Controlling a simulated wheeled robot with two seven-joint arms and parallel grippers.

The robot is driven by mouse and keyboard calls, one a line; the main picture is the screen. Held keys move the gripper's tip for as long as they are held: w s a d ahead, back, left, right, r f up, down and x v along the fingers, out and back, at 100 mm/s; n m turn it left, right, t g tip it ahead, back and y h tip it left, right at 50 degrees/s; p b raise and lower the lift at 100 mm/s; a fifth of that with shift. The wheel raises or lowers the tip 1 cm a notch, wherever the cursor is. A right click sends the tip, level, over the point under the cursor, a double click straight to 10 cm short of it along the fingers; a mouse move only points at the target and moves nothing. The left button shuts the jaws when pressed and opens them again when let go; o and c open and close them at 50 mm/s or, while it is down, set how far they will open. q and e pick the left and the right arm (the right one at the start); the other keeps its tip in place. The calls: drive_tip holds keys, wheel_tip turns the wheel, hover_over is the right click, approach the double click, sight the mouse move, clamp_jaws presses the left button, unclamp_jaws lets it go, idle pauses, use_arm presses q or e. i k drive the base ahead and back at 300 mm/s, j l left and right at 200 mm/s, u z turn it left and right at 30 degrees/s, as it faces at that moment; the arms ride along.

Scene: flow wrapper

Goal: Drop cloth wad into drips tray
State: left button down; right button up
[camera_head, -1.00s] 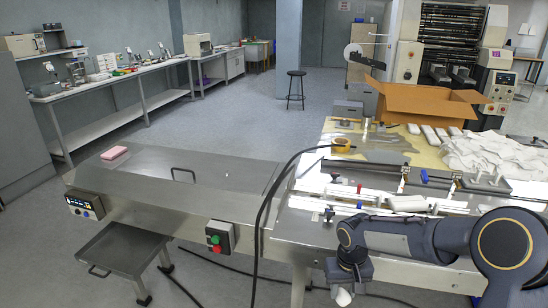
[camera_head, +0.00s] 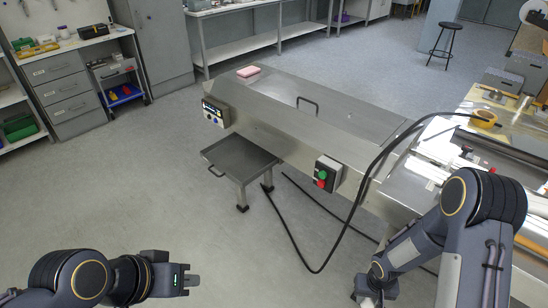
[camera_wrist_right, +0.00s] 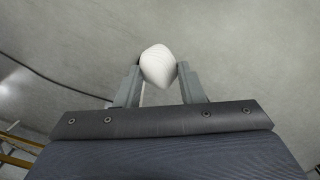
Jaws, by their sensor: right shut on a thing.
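A white cloth wad (camera_wrist_right: 158,66) is pinched between the two fingers of my right gripper (camera_wrist_right: 158,75) in the right wrist view, with grey floor beyond it. The drips tray (camera_head: 240,158) is a grey metal tray on short legs, low beside the steel machine, and looks empty. It lies up and left of my right gripper, well apart from it. My left gripper (camera_head: 190,280) is over the floor at lower left; its finger gap is not clear.
The steel machine (camera_head: 300,125) bears a pink block (camera_head: 248,71), a handle and a red-green button box (camera_head: 327,174). A black cable (camera_head: 345,225) loops from it down to the floor between my right arm and the tray. Open floor (camera_head: 150,190) lies left of the tray.

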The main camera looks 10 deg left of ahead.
sight(235, 156)
drive_tip(key=i+u, duration=0.15)
drive_tip(key=u, duration=0.3)
drive_tip(key=i+l+u, duration=0.15)
drive_tip(key=u, duration=0.3)
drive_tip(key=i+l+u, duration=0.15)
drive_tip(key=u, duration=0.25)
drive_tip(key=i+l+u, duration=0.15)
drive_tip(key=u, duration=0.3)
